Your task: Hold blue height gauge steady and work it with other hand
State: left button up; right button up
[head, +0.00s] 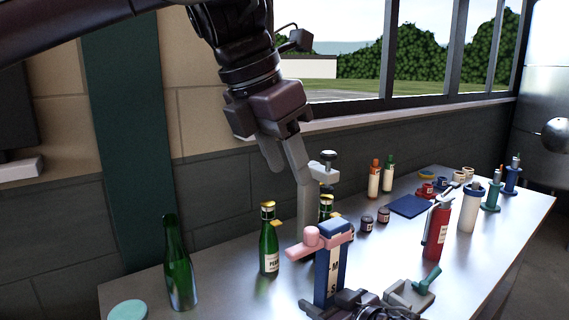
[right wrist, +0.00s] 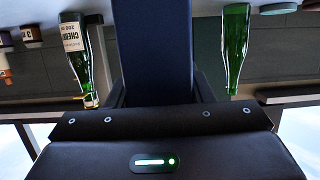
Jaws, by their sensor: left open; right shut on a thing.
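The blue height gauge (head: 329,275) stands upright near the front of the table, with a pink arm (head: 312,243) sticking out to the left at its top. My right gripper (head: 345,303) is shut on its lower part; in the right wrist view the blue column (right wrist: 152,45) rises between the dark fingers. My left gripper (head: 287,163) is open above and behind the gauge. A grey upright with a bracket and a black-topped screw (head: 328,158) overlaps the left fingertips; I cannot tell whether they touch it. The gauge's base is hidden by my right gripper.
Green bottles (head: 179,270) (head: 269,250) stand left of and behind the gauge. A red extinguisher-like object (head: 437,225), a white cylinder (head: 468,208), a dark blue mat (head: 408,206) and small jars (head: 366,222) are to the right. A grey device with a green lever (head: 428,278) is close right.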

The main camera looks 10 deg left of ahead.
jog(key=shift+f, duration=0.1)
jog(key=o, duration=1.4)
jog(key=shift+s, duration=0.1)
